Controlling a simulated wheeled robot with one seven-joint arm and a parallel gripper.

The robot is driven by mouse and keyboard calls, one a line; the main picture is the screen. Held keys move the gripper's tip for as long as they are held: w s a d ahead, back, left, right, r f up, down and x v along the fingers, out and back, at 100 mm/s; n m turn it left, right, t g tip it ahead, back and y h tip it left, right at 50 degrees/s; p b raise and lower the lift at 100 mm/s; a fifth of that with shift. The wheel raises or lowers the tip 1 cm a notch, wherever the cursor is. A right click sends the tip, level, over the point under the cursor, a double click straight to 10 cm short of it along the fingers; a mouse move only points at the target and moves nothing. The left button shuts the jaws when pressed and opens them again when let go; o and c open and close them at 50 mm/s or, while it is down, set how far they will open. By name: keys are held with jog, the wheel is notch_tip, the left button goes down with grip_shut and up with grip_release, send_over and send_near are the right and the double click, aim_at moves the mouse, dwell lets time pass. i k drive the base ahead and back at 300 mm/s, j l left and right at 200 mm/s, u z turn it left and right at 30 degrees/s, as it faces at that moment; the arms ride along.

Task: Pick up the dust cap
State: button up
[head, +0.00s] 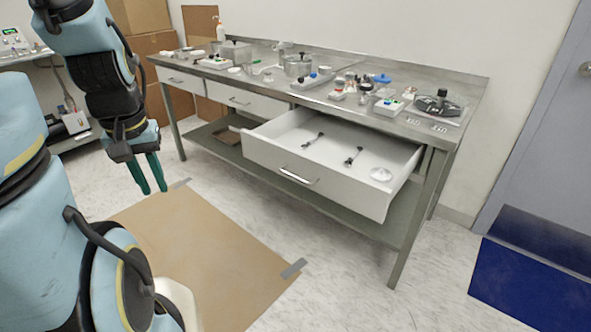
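A small, round, whitish cap-like piece (380,174) lies flat in the right part of the open white drawer (285,172). It may be the dust cap, but it is too small to be sure. Two dark, thin parts (313,139) and (353,156) lie apart in the same drawer, left of the round piece. My gripper (155,191) hangs pointing down at the left, above the floor and well away from the drawer. Its two green fingers are apart, with nothing between them.
The steel bench (450,105) carries several fittings, small blocks and a black device (437,106). The drawer juts out in front of it. Brown board (190,250) covers the floor before the bench. Cardboard boxes (155,45) stand behind my arm.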

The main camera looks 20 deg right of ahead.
aim_at(382, 79)
jog(key=l+z, duration=0.1)
jog(key=z, duration=1.3)
jog(key=i+l+z, duration=0.15)
jog(key=l+z, duration=0.2)
jog(key=i+l+z, duration=0.15)
jog(key=l+z, duration=0.25)
jog(key=l, duration=0.15)
jog(key=i+l+z, duration=0.85)
jog(key=i+z, duration=0.15)
jog(key=i+u, duration=0.35)
jog(key=i+l+u, duration=0.2)
jog(key=i+u, duration=0.35)
jog(key=u, duration=0.35)
jog(key=i+l+u, duration=0.1)
jog(key=u, duration=0.35)
jog(key=i+l+u, duration=0.15)
jog(key=u, duration=0.35)
jog(key=i+l+u, duration=0.2)
jog(key=u, duration=0.3)
